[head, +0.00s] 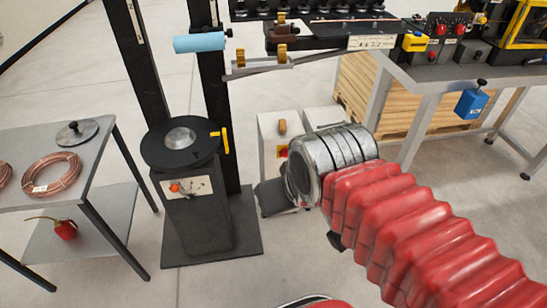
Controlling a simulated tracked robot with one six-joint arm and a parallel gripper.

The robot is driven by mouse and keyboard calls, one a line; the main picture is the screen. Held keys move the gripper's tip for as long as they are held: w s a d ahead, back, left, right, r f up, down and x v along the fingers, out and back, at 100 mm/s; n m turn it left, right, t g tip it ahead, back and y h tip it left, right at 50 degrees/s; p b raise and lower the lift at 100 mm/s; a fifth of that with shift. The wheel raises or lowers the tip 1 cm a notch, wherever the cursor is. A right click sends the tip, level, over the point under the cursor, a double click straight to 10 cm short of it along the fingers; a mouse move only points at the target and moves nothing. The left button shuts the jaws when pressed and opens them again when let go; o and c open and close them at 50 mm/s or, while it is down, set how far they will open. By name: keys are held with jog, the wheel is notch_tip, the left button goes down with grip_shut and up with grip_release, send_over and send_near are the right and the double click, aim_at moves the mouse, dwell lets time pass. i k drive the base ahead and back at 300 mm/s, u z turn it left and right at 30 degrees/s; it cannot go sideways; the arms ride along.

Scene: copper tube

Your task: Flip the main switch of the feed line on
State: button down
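A red rotary switch on a yellow plate (283,151) shows on the front of a pale grey cabinet (267,131) in the middle of the head view. The switch's handle position is too small to read. An orange-brown part (282,127) sits above it on the same cabinet. My arm comes in from the lower right with red bellows and a metal collar. My gripper (276,195) shows only as dark parts beyond the collar, low in front of the cabinet. The collar hides most of it, so its opening and any contact cannot be seen.
A dark pedestal (190,215) with a round plate, yellow lever and orange knob stands left of the cabinet. A side table (95,150) with copper coils (52,174) is further left. A workbench (440,70) with controls is at upper right.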

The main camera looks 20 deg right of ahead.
aim_at(283, 154)
jog(key=u, duration=0.15)
jog(key=i, duration=1)
jog(key=u, duration=0.05)
